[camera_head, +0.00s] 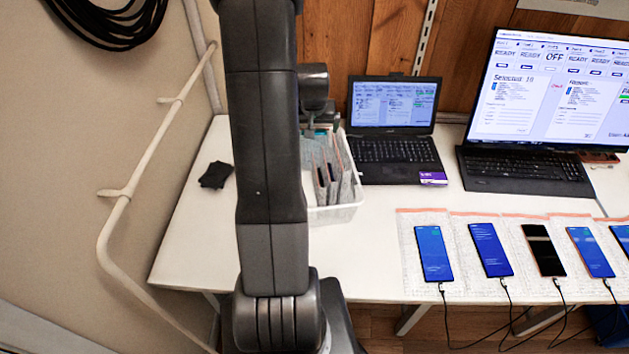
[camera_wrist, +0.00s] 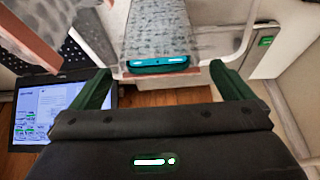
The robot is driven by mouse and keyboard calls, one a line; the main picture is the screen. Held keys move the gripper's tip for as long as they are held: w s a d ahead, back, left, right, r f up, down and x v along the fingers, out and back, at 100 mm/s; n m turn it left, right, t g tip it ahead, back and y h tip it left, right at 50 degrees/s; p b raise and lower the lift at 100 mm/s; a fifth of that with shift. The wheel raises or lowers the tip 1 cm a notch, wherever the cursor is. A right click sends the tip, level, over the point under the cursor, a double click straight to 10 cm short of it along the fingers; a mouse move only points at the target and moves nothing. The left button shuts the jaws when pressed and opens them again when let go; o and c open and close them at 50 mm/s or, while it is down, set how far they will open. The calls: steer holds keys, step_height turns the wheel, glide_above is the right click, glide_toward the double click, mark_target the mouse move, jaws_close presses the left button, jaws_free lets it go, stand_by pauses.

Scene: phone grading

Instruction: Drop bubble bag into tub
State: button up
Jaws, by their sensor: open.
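The white tub (camera_head: 335,213) stands on the table left of the laptop, partly hidden behind my arm. Several bubble bags (camera_head: 328,175) stand in it, some with dark phone ends showing. In the wrist view a grey bubble bag (camera_wrist: 157,35) with a teal phone end (camera_wrist: 158,62) at its opening lies just beyond my fingertips, centred between them. A pale tub rim (camera_wrist: 240,35) shows beside it. My gripper (camera_wrist: 162,75) is open, with a green finger on each side and no visible contact with the bag. In the head view the gripper is mostly hidden by my arm.
A laptop (camera_head: 393,120) stands right of the tub, and a large monitor (camera_head: 555,90) further right. Several phones on bubble bags, including a blue one (camera_head: 434,253), line the table's front with cables. A black cloth-like item (camera_head: 216,175) lies left of the tub.

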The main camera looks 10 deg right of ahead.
steer(key=p+v, duration=0.5)
steer(key=v, duration=0.7)
steer(key=shift+f, duration=0.1)
steer(key=b+x, duration=0.6)
steer(key=x, duration=0.7)
steer(key=shift+w+f+b, duration=0.1)
steer(key=shift+f+b, duration=0.3)
step_height(320, 180, up, 4)
steer(key=p, duration=0.2)
steer(key=shift+p, duration=0.35)
steer(key=shift+w+r+p, duration=0.1)
steer(key=shift+r+p, duration=0.25)
steer(key=shift+r, duration=0.4)
steer(key=shift+f, duration=0.15)
